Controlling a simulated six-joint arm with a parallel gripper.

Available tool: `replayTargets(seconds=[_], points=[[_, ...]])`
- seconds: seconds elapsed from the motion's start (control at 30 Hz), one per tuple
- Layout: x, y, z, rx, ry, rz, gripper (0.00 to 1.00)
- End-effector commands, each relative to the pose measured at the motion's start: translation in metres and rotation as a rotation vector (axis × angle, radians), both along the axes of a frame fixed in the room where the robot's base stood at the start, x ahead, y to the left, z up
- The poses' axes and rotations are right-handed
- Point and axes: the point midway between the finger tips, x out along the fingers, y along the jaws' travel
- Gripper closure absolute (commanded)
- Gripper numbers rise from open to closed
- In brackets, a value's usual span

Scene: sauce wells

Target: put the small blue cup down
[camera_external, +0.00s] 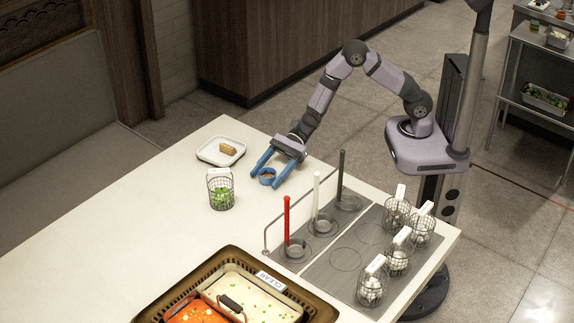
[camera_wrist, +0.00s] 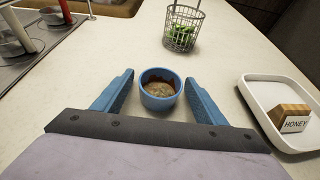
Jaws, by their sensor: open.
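In the external view the cup (camera_external: 267,177) is between the finger ends of my gripper (camera_external: 270,171). In the wrist view my gripper (camera_wrist: 160,93) is open, with one blue finger on each side of the cup. A gap shows between the cup and each finger. The cup's base appears to rest on the tabletop.
A white tray (camera_external: 208,156) with a block marked HONEY (camera_wrist: 291,118) is nearby. A wire basket of greens (camera_external: 221,189) stands close. A rack with red, white and dark-handled ladles (camera_external: 287,222), several wire baskets and a framed soup tray (camera_external: 240,252) occupy the near table. Bare tabletop surrounds the cup.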

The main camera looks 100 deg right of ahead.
Motion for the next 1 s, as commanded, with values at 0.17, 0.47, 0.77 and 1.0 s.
replayTargets(seconds=[0.17,0.47,0.77,1.0], points=[[-0.003,-0.005,0.005,0.0,-0.002,-0.001,0.34],[-0.035,-0.037,0.024,-0.001,-0.002,-0.005,0.34],[-0.066,-0.068,0.042,-0.001,-0.001,-0.003,0.34],[-0.078,-0.078,0.048,0.0,0.0,-0.001,0.34]])
